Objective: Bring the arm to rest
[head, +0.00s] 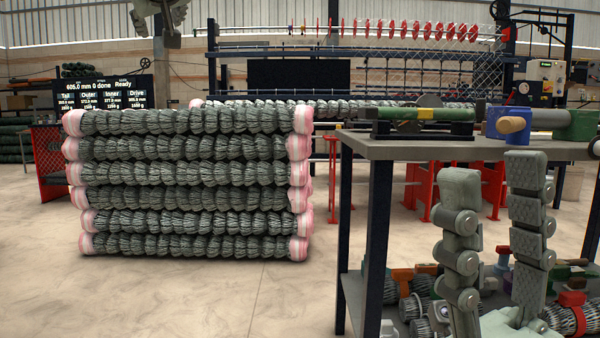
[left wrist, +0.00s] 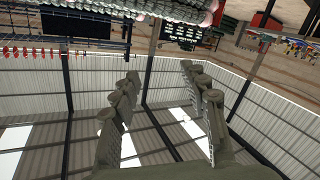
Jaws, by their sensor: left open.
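My left gripper (head: 160,14) shows only in part at the top left edge of the head view, high above the stacked rolls. In the left wrist view its two fingers (left wrist: 159,74) stand well apart, with nothing between them. My right gripper (head: 493,172) is at the lower right of the head view. Its fingers point up and stand apart, with nothing held between them. It is in front of the workbench (head: 440,150), and I cannot tell if it touches it.
A stack of grey mesh rolls with pink-white ends (head: 190,170) stands on the floor at left. A weaving machine (head: 370,60) stands behind. The front-left floor is clear.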

